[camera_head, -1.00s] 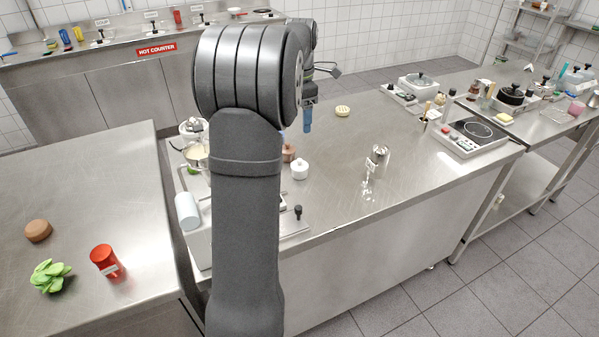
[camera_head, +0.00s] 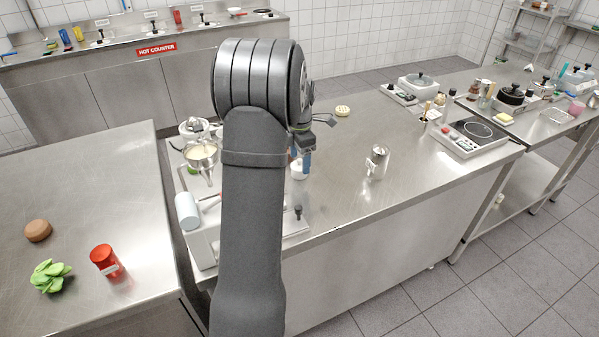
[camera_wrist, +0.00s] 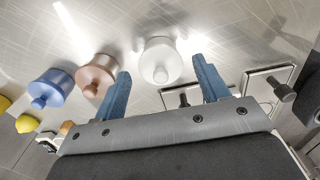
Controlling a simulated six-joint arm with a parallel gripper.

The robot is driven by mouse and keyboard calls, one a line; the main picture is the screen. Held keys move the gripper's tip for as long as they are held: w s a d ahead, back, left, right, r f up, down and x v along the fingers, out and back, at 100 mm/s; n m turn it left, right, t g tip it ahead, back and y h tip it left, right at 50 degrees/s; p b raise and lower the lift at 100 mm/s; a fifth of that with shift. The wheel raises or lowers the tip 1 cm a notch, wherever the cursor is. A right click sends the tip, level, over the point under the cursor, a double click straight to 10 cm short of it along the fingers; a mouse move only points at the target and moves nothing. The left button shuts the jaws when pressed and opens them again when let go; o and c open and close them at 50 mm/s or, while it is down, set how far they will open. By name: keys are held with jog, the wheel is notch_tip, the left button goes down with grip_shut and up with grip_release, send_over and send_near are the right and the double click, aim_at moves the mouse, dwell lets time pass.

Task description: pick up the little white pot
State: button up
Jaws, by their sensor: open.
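The little white pot (camera_wrist: 160,62) has a round body and a knob and stands on the steel counter. In the wrist view it lies between and beyond the two blue fingertips of my gripper (camera_wrist: 163,80), with space on both sides. In the head view the white pot (camera_head: 298,171) is partly hidden behind a blue finger of my gripper (camera_head: 302,160). The gripper is open and empty. Whether the fingers are level with the pot cannot be told.
A brown pot (camera_wrist: 97,77) stands close left of the white pot, with a blue pot (camera_wrist: 52,88) beyond it. A metal plate device (camera_wrist: 262,85) with a dark knob is at the right.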

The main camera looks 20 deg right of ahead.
notch_tip(320, 180, down, 3)
jog(key=shift+f, duration=0.15)
jog(key=shift+c, duration=0.5)
jog(key=c, duration=0.9)
jog(key=shift+c, duration=0.2)
